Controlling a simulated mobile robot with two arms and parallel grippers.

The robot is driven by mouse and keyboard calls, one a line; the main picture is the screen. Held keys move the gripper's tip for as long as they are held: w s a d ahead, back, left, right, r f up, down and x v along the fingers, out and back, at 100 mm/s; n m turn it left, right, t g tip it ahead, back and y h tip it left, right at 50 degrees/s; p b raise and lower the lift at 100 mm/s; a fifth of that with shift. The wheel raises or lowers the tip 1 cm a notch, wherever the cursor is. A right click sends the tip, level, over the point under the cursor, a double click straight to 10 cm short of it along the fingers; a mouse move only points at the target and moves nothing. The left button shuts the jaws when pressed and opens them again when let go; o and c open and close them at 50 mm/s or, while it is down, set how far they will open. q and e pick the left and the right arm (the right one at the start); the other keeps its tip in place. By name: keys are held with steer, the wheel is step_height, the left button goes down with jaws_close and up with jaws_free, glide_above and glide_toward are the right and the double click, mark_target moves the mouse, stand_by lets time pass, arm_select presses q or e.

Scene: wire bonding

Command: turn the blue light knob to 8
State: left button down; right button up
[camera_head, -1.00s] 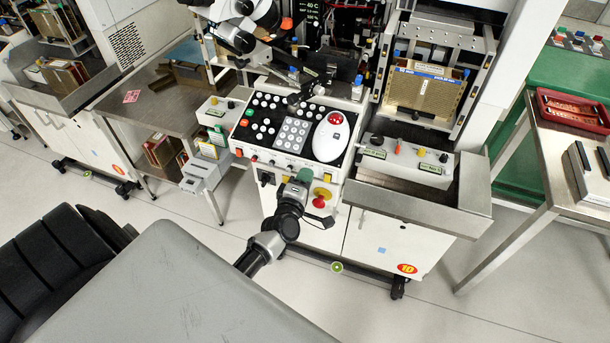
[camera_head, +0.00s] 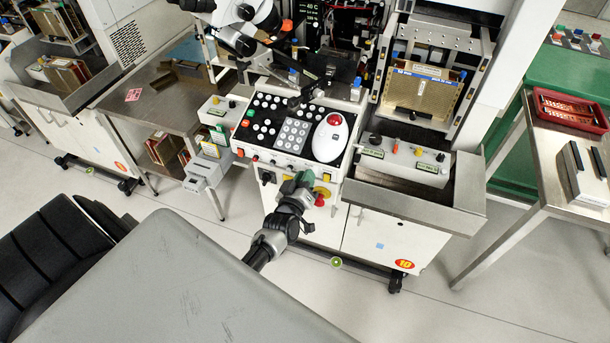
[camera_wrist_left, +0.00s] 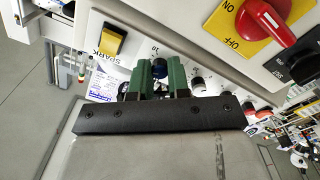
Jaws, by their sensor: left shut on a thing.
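The blue knob (camera_wrist_left: 158,67) is on the white front panel of the machine in the left wrist view, with a "10" printed just beyond it. My left gripper (camera_wrist_left: 160,75) has its two green fingers on either side of the knob and is shut on it. The fingers cover parts of the knob and its scale, so I cannot read its setting. In the head view my left gripper (camera_head: 301,182) is at the lower front edge of the control panel and hides the knob. My right gripper is not in view.
A yellow SPARK switch (camera_wrist_left: 112,39) is left of the knob, and a black-and-white knob (camera_wrist_left: 198,84) is right of it. A red rotary switch (camera_wrist_left: 266,22) on a yellow plate is close by. The button console (camera_head: 292,130) is above my gripper.

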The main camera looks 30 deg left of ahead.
arm_select(q)
steer(key=shift+f+m, duration=0.1)
steer(key=shift+m, duration=0.5)
steer(key=c, duration=1.1)
jaws_free()
steer(key=v, duration=1.1)
steer(key=shift+b, duration=0.4)
steer(key=shift+w, duration=0.1)
